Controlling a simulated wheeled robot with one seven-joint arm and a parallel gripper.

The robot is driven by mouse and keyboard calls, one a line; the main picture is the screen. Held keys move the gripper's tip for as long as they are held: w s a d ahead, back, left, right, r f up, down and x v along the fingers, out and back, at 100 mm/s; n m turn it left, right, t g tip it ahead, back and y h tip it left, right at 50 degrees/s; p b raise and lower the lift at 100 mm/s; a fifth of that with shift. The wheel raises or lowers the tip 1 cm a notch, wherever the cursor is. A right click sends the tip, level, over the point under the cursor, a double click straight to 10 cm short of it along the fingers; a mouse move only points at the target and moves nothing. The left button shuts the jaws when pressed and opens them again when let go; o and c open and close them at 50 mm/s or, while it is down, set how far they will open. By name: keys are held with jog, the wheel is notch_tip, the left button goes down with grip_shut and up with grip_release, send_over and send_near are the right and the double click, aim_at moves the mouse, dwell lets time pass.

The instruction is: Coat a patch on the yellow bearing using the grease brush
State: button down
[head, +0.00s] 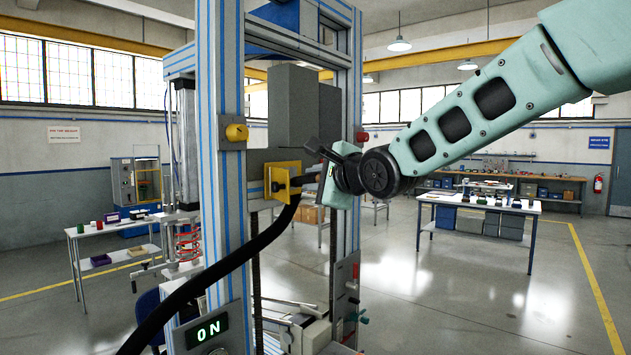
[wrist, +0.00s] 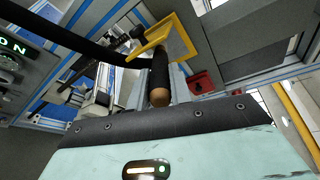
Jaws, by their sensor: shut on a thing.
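In the head view only a short brown part (head: 306,180) shows beside the yellow plate. The bristles are not clearly visible, and my fingertips are mostly hidden.
A yellow square plate (head: 283,182) with a thick black hose (head: 222,268) is close to my gripper; the plate also shows in the wrist view (wrist: 182,38). A red piece (head: 361,137) sits on the right upright. A lit ON panel (head: 208,330) is below. Open floor lies right.

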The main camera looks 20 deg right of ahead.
jog(key=shift+w+a+b, duration=0.35)
jog(key=shift+w+a, duration=0.1)
jog(key=shift+w, duration=0.2)
dwell(0.4)
jog(key=shift+w+d+r+p, duration=0.25)
jog(key=shift+d+p, duration=0.25)
jog(key=shift+p, duration=0.35)
jog(key=w+d+p, duration=0.4)
jog(key=d, duration=0.1)
jog(key=shift+w+d+f+p, duration=0.15)
jog(key=shift+d+f+p, duration=0.1)
jog(key=shift+d+p, duration=0.15)
jog(key=shift+a, duration=0.15)
